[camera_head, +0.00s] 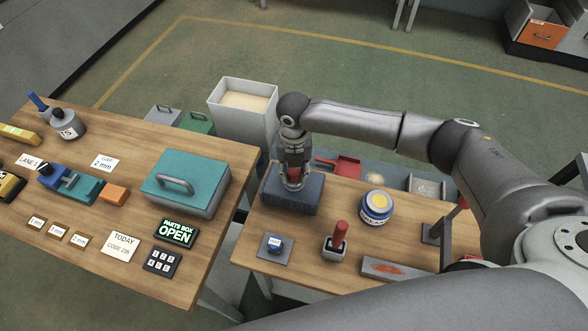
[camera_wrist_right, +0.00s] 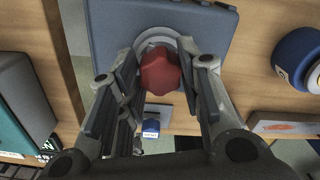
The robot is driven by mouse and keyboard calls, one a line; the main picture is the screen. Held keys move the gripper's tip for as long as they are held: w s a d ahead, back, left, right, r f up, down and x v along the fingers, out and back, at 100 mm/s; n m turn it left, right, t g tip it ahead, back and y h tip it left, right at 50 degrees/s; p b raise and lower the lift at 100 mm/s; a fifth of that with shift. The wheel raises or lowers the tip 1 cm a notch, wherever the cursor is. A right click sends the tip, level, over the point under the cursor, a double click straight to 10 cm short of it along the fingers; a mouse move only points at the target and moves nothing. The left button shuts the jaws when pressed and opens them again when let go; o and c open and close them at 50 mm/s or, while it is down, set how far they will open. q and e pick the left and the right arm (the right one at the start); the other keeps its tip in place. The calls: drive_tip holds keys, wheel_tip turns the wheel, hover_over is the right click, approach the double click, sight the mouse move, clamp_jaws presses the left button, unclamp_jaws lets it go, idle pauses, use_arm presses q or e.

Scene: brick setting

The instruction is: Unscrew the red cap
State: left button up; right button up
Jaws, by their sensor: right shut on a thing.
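The red cap (camera_wrist_right: 160,71) sits at the middle of a round grey collar (camera_wrist_right: 157,37) on top of a dark blue-grey block. The block (camera_head: 291,196) stands on the right wooden table in the head view. My right gripper (camera_wrist_right: 164,76) comes from above, with one finger on each side of the red cap, and is shut on it. In the head view the right gripper (camera_head: 293,178) is over the block, and a bit of red shows between its fingers. The cap's lower part is hidden. My left gripper is not in view.
A teal-lidded box (camera_head: 190,180) stands on the left table. A white bin (camera_head: 243,112) stands behind.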

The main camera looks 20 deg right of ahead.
sight(294, 171)
idle(0.3)
drive_tip(key=shift+n, duration=0.6)
drive_tip(key=o, duration=1.2)
drive_tip(key=shift+o, duration=0.2)
drive_tip(key=o, duration=0.4)
drive_tip(key=shift+c, duration=0.2)
drive_tip(key=shift+r, duration=0.1)
wheel_tip(294, 171, up, 6)
drive_tip(key=p, duration=0.5)
drive_tip(key=shift+p, duration=0.35)
